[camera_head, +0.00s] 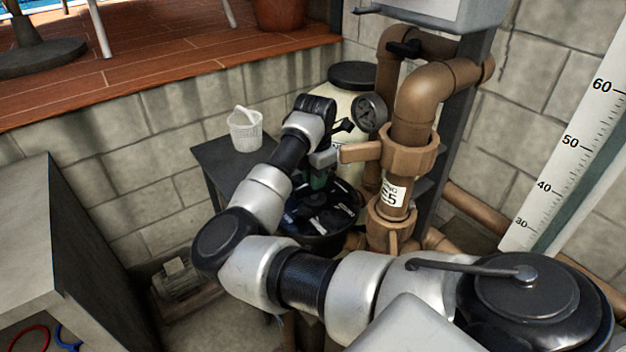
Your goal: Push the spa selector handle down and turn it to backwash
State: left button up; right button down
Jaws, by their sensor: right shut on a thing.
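The spa selector valve (335,222) is a round black top with pale label patches, low in the middle beside the brown pipes. My right arm comes in from the lower right, bends at the left and reaches over the valve. My right gripper (319,178) points down over the valve and is shut on the selector handle. The handle is mostly hidden by the gripper; a small dark green part shows there. The label words are too small to read, so I cannot tell which position the handle points at. My left gripper is not in view.
Brown pipes (408,110) with a valve lever (360,152) stand right beside my gripper. A gauge (370,112) and a cream tank (345,103) are behind. A white basket (245,133) sits on a dark table (205,160). Block walls close the pit.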

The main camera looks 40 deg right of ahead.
jog(key=shift+f, duration=0.35)
jog(key=n, duration=0.5)
jog(key=shift+b, duration=0.3)
jog(key=n, duration=0.7)
jog(key=c, duration=0.9)
grip_release()
jog(key=shift+r, duration=0.15)
jog(key=shift+r+p, duration=1.7)
jog(key=shift+r, duration=1.7)
